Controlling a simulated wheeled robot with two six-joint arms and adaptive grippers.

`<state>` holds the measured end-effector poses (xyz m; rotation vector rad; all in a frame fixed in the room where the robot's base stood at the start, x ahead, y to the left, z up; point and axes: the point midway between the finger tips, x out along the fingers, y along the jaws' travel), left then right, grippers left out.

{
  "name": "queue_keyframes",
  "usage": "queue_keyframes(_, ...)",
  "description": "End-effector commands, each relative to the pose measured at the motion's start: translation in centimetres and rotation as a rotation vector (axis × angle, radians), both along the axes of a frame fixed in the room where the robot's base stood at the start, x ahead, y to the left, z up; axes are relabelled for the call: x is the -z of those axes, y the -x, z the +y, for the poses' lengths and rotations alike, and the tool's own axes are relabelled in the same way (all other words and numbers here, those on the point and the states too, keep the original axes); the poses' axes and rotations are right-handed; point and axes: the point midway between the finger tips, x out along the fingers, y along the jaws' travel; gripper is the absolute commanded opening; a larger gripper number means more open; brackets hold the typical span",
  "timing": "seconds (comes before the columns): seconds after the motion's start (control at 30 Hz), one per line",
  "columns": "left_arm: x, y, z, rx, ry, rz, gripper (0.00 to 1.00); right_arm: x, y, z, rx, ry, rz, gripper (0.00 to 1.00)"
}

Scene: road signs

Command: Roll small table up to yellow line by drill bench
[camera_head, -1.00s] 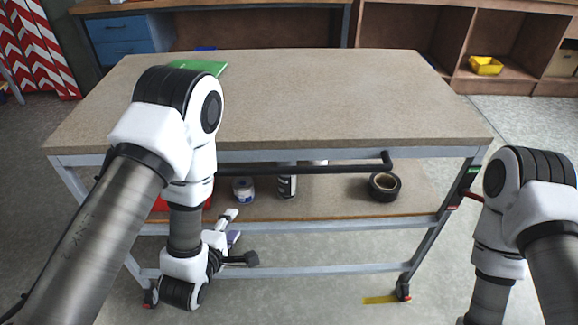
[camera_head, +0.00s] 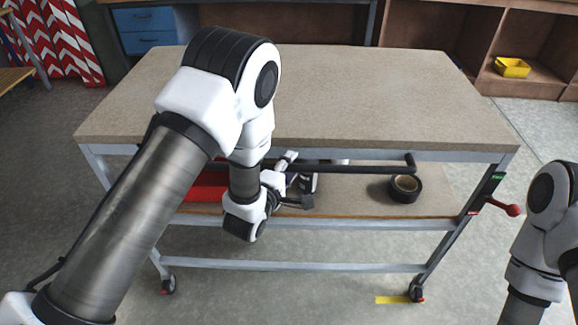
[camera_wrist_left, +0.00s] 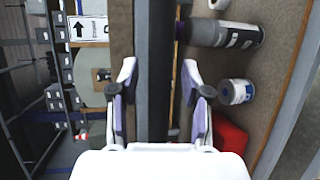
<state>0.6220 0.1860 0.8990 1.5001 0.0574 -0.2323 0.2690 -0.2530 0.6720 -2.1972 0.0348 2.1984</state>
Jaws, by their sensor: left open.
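The small table (camera_head: 370,105) is a wheeled bench with a speckled beige top, grey frame and lower shelf. Its dark handle bar (camera_head: 365,169) runs along the near side below the top. My left gripper (camera_head: 298,180) is at this bar. In the left wrist view the bar (camera_wrist_left: 155,45) runs between the two open fingers (camera_wrist_left: 158,80), with gaps on both sides. A short yellow line (camera_head: 393,300) lies on the floor by the table's near right caster (camera_head: 416,291). My right gripper is out of view; only its arm shows at right. I cannot tell which bench is the drill bench.
The shelf holds a black tape roll (camera_head: 405,188), a red item (camera_head: 205,187) and, in the wrist view, a dark bottle (camera_wrist_left: 225,34) and white can (camera_wrist_left: 236,92). A red-knobbed lever (camera_head: 512,210) sticks out right. A brown cabinet (camera_head: 430,30) stands behind.

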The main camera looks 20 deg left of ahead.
Motion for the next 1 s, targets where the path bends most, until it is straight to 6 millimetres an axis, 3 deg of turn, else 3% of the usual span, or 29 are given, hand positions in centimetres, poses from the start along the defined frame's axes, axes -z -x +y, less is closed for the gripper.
queue_keyframes(0.07,0.0,0.0,0.0,0.000,0.000,0.000,0.47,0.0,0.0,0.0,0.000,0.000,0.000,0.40)
queue_keyframes(0.2,0.0,0.0,0.0,0.000,0.000,0.000,0.01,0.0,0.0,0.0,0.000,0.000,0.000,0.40)
queue_keyframes(0.67,0.0,-0.8,0.3,-0.001,0.001,-0.002,0.00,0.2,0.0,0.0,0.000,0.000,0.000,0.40)
queue_keyframes(1.0,-0.1,-5.1,1.6,-0.004,0.002,-0.011,0.00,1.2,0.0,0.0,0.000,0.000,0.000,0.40)
